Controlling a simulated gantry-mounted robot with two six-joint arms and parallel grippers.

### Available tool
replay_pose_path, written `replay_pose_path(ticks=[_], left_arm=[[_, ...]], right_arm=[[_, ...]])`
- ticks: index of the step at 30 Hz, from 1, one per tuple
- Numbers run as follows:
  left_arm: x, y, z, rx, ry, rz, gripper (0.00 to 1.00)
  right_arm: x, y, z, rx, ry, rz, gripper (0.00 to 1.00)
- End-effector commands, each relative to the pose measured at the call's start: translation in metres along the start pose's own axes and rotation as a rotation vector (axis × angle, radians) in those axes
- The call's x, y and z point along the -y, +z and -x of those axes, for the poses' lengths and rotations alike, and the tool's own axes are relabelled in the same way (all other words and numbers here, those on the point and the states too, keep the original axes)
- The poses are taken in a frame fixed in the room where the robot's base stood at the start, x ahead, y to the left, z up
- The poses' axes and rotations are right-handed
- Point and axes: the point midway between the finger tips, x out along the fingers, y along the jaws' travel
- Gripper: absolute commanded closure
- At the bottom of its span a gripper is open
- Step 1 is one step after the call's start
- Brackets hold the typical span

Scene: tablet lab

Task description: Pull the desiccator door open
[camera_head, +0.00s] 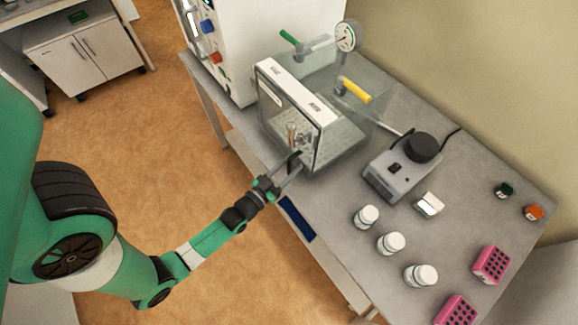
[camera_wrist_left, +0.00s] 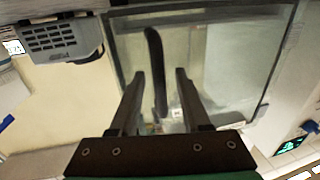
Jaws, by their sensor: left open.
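The desiccator (camera_head: 345,125) is a clear box on the grey bench. Its door (camera_head: 276,112) is the pane with a white upper edge on the side facing my left arm, and it looks closed. My left gripper (camera_head: 291,166) is at the lower right part of the door. In the left wrist view the black door handle (camera_wrist_left: 154,62) stands between the two open fingers of my left gripper (camera_wrist_left: 158,78), with gaps visible on both sides. The door pane (camera_wrist_left: 230,60) fills much of that view. My right gripper is not in view.
A white cabinet (camera_head: 270,28) stands behind the desiccator at left. A grey device with a black knob (camera_head: 397,172) is to the right. White-capped jars (camera_head: 391,243) and pink racks (camera_head: 491,265) stand on the nearer bench. Open floor (camera_head: 150,130) lies in front of the door.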

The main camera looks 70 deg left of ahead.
Motion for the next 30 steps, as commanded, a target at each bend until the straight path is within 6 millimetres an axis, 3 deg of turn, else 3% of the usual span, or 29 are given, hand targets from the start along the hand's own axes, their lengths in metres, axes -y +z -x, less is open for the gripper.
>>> replay_pose_path(ticks=[5,12,30], left_arm=[[0.0,0.0,0.0002,0.0,0.0,0.0,0.56],[0.0,-0.0001,0.0004,0.0,0.0,0.0,1.0],[0.0,-0.0002,0.0005,-0.001,0.0,0.0,1.0]], right_arm=[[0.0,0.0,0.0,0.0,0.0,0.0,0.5],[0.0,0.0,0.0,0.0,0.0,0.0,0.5],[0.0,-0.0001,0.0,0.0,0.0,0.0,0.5]])
